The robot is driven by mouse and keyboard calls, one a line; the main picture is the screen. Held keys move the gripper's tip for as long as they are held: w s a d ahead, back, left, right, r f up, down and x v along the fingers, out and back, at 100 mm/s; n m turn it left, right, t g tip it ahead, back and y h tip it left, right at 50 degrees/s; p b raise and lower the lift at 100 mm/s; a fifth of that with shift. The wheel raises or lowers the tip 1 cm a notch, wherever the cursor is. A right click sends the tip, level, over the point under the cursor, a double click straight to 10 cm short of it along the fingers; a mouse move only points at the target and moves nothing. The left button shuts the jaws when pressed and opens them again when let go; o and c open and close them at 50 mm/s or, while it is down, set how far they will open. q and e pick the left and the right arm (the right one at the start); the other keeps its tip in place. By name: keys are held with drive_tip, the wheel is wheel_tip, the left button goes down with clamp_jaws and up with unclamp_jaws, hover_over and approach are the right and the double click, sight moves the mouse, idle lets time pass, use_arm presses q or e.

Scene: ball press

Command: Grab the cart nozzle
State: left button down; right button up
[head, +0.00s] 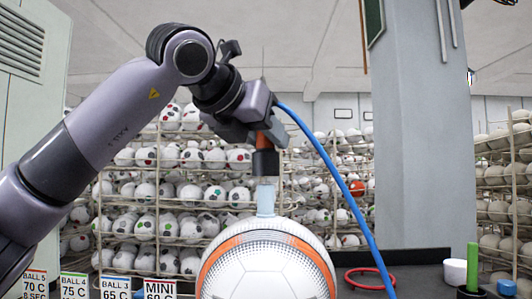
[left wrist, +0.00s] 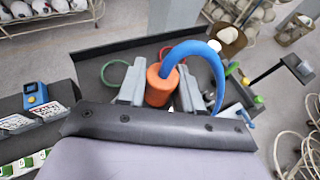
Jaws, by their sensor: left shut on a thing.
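My left gripper (head: 258,128) is shut on the orange nozzle (head: 264,140) and holds it upright above a white ball. In the left wrist view the gripper's two grey fingers (left wrist: 159,96) press on either side of the orange nozzle (left wrist: 158,84). A blue hose (head: 335,170) leaves the nozzle's top and runs down to the right; it also arches over in the left wrist view (left wrist: 205,60). Below the nozzle are a black collar (head: 265,163) and a pale blue tube (head: 265,201) in line with the ball's top. My right gripper is out of view.
The white ball (head: 265,265) with orange bands is directly below. A red ring (head: 369,278), a white cylinder (head: 455,271) and a green stick (head: 473,265) are at right. Label cards (head: 115,287) stand at left. Racks of balls (head: 180,190) and a grey pillar (head: 420,140) stand behind.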

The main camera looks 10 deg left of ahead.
use_arm(q)
wheel_tip(320, 180, up, 16)
drive_tip(key=p, duration=0.6)
drive_tip(key=shift+f, duration=0.2)
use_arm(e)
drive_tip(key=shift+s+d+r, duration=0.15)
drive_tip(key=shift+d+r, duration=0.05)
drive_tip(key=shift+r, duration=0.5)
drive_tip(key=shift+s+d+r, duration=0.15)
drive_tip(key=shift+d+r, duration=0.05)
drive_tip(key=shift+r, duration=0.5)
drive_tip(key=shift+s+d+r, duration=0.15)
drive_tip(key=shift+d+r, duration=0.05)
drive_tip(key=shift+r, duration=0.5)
